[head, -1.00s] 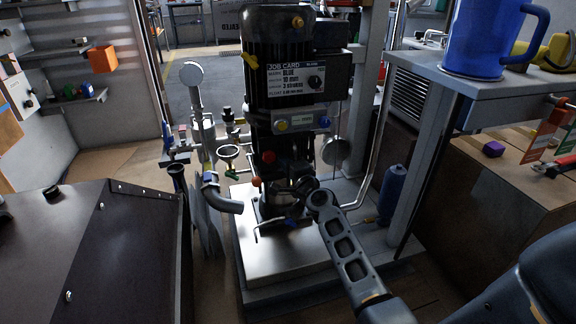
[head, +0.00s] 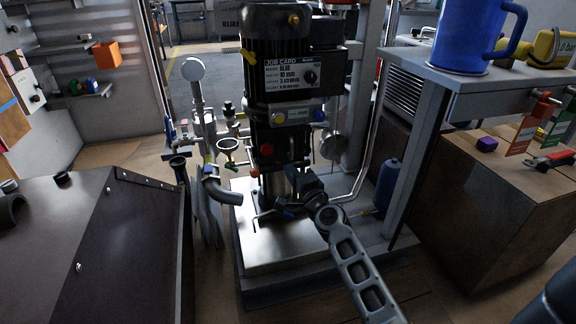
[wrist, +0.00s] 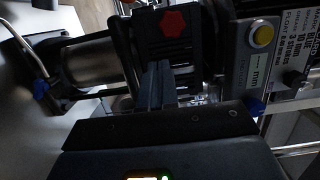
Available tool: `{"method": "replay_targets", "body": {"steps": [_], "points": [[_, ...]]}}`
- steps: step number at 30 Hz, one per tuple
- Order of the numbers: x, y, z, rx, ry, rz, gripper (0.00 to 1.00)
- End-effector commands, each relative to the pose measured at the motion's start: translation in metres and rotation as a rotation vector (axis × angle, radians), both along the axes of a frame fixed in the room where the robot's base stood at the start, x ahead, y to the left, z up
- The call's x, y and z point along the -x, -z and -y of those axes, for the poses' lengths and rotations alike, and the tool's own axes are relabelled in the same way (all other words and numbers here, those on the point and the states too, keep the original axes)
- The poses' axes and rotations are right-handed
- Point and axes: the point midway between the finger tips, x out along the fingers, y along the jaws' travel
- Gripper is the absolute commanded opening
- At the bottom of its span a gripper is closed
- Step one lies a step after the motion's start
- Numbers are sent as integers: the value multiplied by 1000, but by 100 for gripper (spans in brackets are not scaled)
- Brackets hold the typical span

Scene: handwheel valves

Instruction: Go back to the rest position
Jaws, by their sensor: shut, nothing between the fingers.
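My gripper (wrist: 156,72) is shut and empty. In the wrist view its two fingers lie together, in front of the dark pump body with a red hexagonal knob (wrist: 172,22). In the head view my dark gripper body (head: 306,181) is in front of the lower part of the pump unit (head: 283,100), and its fingertips cannot be made out. My arm reaches it from the lower right. Whether the fingers touch the pump cannot be told. The job card (head: 291,75) on the unit reads blue, 10 mm.
A pale handwheel (head: 229,144) and gauge (head: 193,69) stand left of the pump. A dark cabinet (head: 60,240) fills the lower left. At right are a shelf post (head: 416,150), a blue mug (head: 468,35) and a blue bottle (head: 388,185). Floor shows between cabinet and plinth.

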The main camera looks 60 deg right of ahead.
Motion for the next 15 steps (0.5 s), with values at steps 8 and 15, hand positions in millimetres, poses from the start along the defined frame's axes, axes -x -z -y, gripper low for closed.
{"method": "replay_targets", "body": {"steps": [8,15], "points": [[25,0,-30,0,-1,0,0],[31,0,-36,1,0,1,0]]}}
